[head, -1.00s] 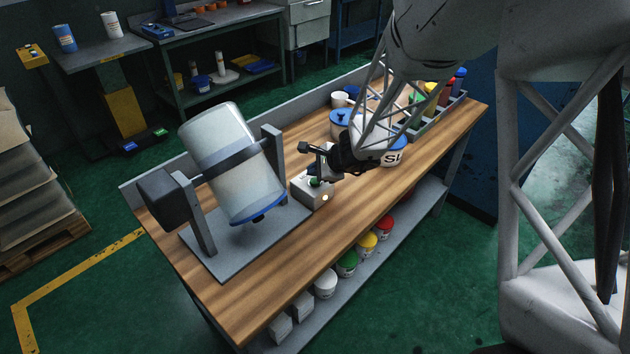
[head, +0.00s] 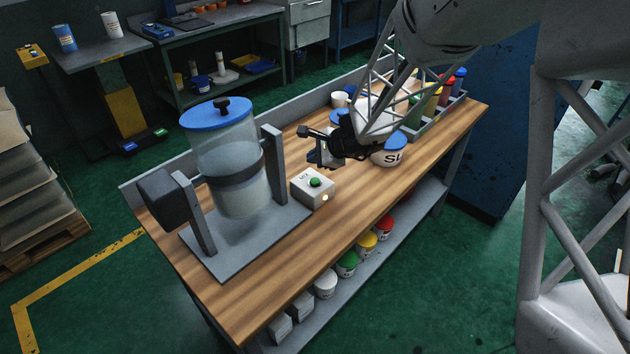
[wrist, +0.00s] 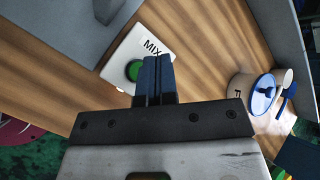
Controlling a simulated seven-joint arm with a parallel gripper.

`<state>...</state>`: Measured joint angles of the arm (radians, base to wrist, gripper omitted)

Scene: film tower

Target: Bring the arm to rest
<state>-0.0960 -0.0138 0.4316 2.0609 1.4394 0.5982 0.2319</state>
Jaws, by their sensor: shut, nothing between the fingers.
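My gripper (head: 314,148) is shut and empty. It hangs above the wooden bench, behind and above a grey box (head: 312,192) with a green button (head: 315,183) and a small lit lamp on its front. In the wrist view, the closed fingers (wrist: 157,68) overlap the edge of the box (wrist: 128,50), which reads MIX, and partly cover its green button (wrist: 133,70). The fingers look apart from the button in the head view.
A clear drum (head: 228,150) with a blue lid (head: 216,112) stands upright in a mixer frame (head: 200,215) left of the box. A white tub (head: 389,153) with a blue lid and a rack (head: 436,120) of coloured bottles stand right. The front bench top (head: 270,265) is clear.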

